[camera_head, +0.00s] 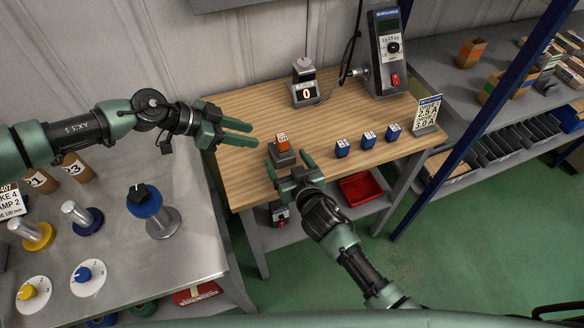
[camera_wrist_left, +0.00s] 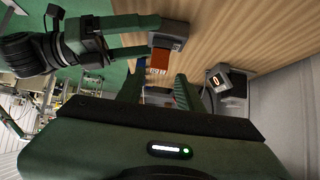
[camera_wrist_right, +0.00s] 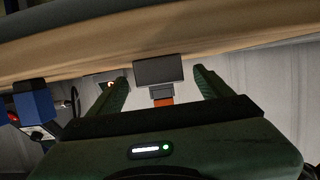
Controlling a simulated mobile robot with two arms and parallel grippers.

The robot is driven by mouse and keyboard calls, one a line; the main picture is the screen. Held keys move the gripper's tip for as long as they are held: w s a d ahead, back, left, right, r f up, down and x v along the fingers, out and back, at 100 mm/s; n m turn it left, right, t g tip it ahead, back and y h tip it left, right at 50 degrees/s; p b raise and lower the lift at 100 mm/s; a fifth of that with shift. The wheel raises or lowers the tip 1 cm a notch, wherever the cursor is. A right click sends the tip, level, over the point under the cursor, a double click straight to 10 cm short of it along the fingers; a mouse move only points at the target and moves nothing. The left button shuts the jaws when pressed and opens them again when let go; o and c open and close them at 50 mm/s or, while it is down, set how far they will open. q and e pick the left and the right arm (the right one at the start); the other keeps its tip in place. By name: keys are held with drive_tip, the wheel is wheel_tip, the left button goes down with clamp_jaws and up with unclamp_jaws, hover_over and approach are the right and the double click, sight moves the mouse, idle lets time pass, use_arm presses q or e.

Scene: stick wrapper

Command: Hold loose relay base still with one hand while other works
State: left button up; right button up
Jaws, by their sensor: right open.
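The relay base (camera_head: 284,159) is a small grey block on the wooden bench near its front left, with an orange relay (camera_head: 282,143) on top. My right gripper (camera_head: 290,160) is open, one finger on each side of the base. In the right wrist view the base (camera_wrist_right: 158,70) lies between the fingertips with gaps on both sides. My left gripper (camera_head: 255,134) is open and empty, left of the relay and apart from it. The left wrist view shows the base (camera_wrist_left: 170,30) and orange relay (camera_wrist_left: 159,58) beyond its fingers. Three blue relays (camera_head: 368,138) stand in a row to the right.
A small device reading 0 (camera_head: 305,93) and a tall grey meter (camera_head: 389,55) stand at the bench back. A number card (camera_head: 428,113) stands at the right end. A red bin (camera_head: 361,188) sits below. A metal table (camera_head: 120,250) is at left.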

drive_tip(key=shift+x, duration=1.6)
drive_tip(key=c, duration=1.5)
use_arm(q)
drive_tip(key=shift+o, duration=1.2)
use_arm(e)
drive_tip(key=shift+c, duration=1.2)
use_arm(q)
drive_tip(key=shift+o, duration=0.3)
drive_tip(key=s+d+f+m+g+y, duration=0.1)
drive_tip(key=s+d+m+g+y, duration=0.1)
drive_tip(key=d+m, duration=0.3)
drive_tip(key=shift+s+d+f+m+g, duration=0.15)
drive_tip(key=shift+s+d+m+g, duration=0.25)
drive_tip(key=shift+s+m, duration=0.55)
drive_tip(key=m+t+y, duration=0.3)
drive_tip(key=m+y, duration=0.6)
drive_tip(key=m, duration=0.2)
approach(283, 140)
drive_tip(key=f, duration=0.2)
drive_tip(key=shift+w+x, duration=0.15)
drive_tip(key=shift+x, duration=2)
drive_tip(key=shift+w+x, duration=0.2)
drive_tip(key=shift+x, duration=2)
